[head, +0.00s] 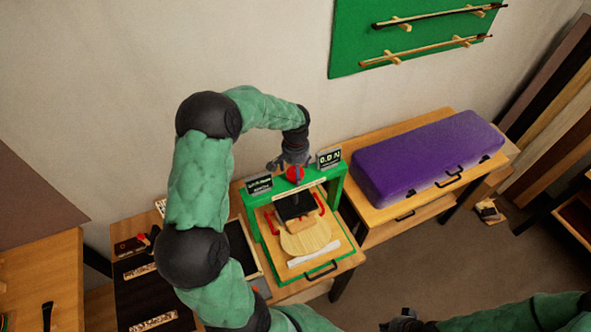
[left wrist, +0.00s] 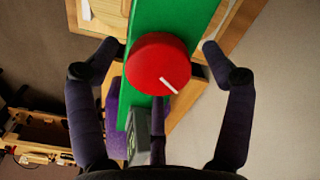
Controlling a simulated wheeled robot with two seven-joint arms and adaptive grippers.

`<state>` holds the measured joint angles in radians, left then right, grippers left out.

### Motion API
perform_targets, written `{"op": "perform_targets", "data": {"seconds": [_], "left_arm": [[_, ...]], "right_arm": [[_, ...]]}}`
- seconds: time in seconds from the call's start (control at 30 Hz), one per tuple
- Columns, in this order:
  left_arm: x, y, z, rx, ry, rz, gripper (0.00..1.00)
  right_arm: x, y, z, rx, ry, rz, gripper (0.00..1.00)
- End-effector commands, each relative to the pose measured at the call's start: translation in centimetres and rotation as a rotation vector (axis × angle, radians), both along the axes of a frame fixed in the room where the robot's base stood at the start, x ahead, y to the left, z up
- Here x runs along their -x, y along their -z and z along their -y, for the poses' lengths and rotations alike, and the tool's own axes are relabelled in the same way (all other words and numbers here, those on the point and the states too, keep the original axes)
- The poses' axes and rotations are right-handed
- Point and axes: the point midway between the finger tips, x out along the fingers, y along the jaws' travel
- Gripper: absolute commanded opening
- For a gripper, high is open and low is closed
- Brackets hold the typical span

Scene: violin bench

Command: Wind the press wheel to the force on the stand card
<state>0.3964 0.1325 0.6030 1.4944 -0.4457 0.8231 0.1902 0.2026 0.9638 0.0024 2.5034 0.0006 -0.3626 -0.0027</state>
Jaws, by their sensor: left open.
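The red press wheel (head: 294,173) sits on top of the green press frame (head: 336,185). In the left wrist view the wheel (left wrist: 158,64) shows a white mark pointing down and right. My left gripper (left wrist: 160,47) is open around the wheel, with a finger on each side and visible gaps. In the head view my left gripper (head: 296,158) is over the wheel and partly covers it. The display (head: 329,158) reads 0.0 N. The stand card (head: 259,185) is left of the wheel; its text is too small to read. My right gripper (head: 405,322) is at the bottom edge, partly cut off.
A wooden plate piece (head: 306,238) lies under the press. A purple violin case (head: 425,158) lies on the bench to the right. Bows hang on a green wall board (head: 350,45). A dark tool mat (head: 150,290) is at the lower left.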

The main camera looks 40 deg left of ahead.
Motion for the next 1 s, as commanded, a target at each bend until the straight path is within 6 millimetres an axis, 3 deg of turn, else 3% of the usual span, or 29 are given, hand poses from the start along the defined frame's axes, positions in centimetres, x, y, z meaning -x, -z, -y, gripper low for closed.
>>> {"op": "perform_targets", "data": {"seconds": [0.23,0.4,0.43,0.7,1.0], "left_arm": [[-0.01,0.04,-0.01,0.0,0.0,0.0,0.78],[0.01,0.04,-0.02,0.0,0.0,0.0,0.3],[-0.01,0.03,-0.02,0.0,0.0,0.001,0.25],[-0.1,0.02,-0.05,-0.001,0.025,0.004,0.25],[-0.21,-0.01,-0.03,-0.003,0.274,0.006,0.25]], "right_arm": [[0.0,0.0,0.0,0.0,0.0,0.0,0.0],[-0.01,0.0,0.0,0.0,0.0,0.0,0.0],[-0.01,0.01,0.0,0.0,0.0,0.0,0.0],[0.0,0.14,0.0,0.0,0.0,0.0,0.0],[-0.01,0.87,0.0,0.0,0.0,0.0,0.0]]}}
